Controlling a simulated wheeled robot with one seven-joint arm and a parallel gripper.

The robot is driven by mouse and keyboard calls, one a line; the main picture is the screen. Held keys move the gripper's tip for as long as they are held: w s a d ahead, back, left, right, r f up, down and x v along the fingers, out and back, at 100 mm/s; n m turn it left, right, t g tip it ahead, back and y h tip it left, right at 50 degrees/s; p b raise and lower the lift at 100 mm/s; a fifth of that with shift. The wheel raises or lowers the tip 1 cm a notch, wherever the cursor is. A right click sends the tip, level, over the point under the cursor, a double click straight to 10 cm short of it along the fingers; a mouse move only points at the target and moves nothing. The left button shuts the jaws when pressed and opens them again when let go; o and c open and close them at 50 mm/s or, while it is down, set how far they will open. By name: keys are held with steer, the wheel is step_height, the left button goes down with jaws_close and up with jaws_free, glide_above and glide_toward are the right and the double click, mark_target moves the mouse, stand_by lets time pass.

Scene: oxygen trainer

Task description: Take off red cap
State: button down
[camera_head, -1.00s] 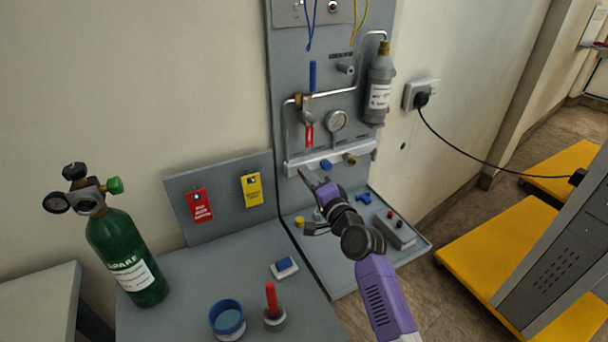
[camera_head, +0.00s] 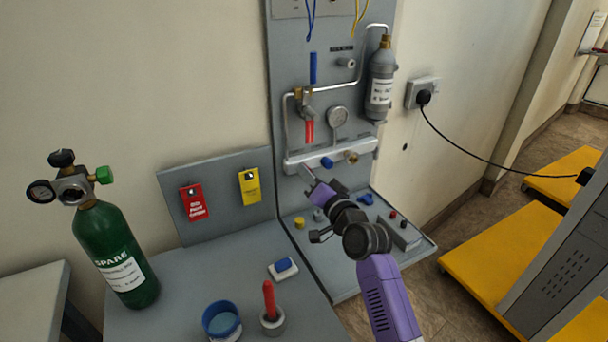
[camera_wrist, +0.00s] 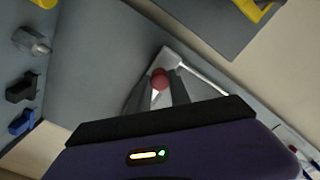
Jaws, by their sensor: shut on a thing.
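The round red cap (camera_wrist: 160,78) shows between the fingertips of my gripper (camera_wrist: 158,88) in the wrist view. My gripper is shut on it. In the head view my gripper (camera_head: 309,174) reaches the left end of the pale manifold bar (camera_head: 345,152) on the grey panel, and its fingers mostly hide the cap there. Whether the cap still sits on its port or is apart from it I cannot tell. A blue cap (camera_head: 327,163) and a brass fitting (camera_head: 351,157) are on the bar to the right of my gripper.
A red lever (camera_head: 310,131) and a gauge (camera_head: 337,117) are above the bar. Several small parts lie on the bench below, with a grey block (camera_head: 400,234) at right. A blue cup (camera_head: 221,319), a red-handled tool (camera_head: 269,300) and a green cylinder (camera_head: 116,253) stand at left.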

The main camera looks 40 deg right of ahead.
steer(key=shift+f, duration=0.15)
steer(key=shift+n+b, duration=0.55)
steer(key=shift+n, duration=0.05)
steer(key=c, duration=1.2)
jaws_free()
steer(key=shift+s, duration=0.15)
steer(key=shift+s+a+m+p, duration=0.2)
steer(key=shift+s+m+p, duration=0.3)
steer(key=shift+m+p, duration=0.4)
steer(key=shift+s+a+m+p, duration=0.15)
steer(key=shift+s+m+p, duration=0.35)
steer(key=shift+m+p, duration=0.35)
